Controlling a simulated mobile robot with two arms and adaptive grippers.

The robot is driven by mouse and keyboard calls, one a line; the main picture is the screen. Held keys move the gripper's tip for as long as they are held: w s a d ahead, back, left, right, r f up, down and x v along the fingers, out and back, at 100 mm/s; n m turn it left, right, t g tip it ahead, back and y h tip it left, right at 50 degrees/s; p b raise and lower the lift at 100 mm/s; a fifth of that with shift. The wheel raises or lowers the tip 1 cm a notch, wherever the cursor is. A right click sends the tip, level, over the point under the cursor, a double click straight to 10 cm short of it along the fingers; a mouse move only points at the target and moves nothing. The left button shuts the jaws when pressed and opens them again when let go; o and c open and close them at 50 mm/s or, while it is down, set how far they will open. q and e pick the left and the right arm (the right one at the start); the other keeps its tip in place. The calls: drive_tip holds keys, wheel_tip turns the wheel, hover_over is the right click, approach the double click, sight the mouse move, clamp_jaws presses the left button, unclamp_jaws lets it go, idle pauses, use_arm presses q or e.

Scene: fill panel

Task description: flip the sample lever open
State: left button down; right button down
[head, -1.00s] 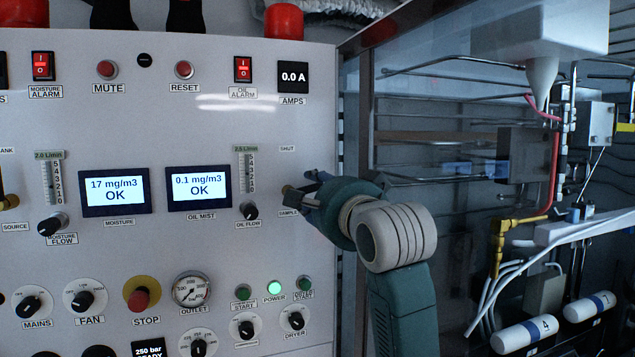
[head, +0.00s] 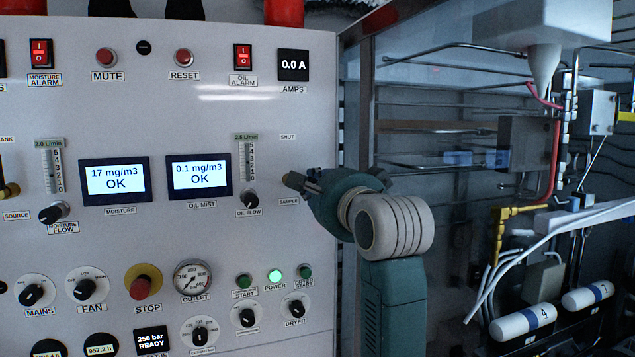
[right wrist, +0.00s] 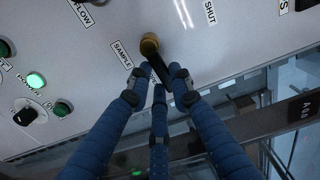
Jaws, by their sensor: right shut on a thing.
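The sample lever has a brass pivot (right wrist: 149,43) and a black handle, on the panel between the SHUT and SAMPLE labels. The handle points out to the lower right in the right wrist view, partly hidden by my fingers. The brass part also shows in the head view (head: 292,180). My right gripper (right wrist: 158,80) is shut on the lever handle, with its blue fingers around it. In the head view my right gripper (head: 312,184) reaches in from the right and hides most of the handle. My left gripper is not in view.
The OIL FLOW knob (head: 250,200) is close to the left of the lever. The OIL MIST display (head: 198,181) is further left. To the right of the panel edge is an open bay with pipes and white cylinders (head: 522,322).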

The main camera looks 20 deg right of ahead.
drive_tip(key=shift+m, duration=0.4)
drive_tip(key=c, duration=1.5)
unclamp_jaws()
drive_tip(key=shift+c, duration=0.2)
drive_tip(key=shift+s, duration=0.1)
drive_tip(key=shift+s, duration=0.25)
drive_tip(key=s, duration=1.1)
drive_tip(key=shift+s+d, duration=0.3)
drive_tip(key=shift+s, duration=0.05)
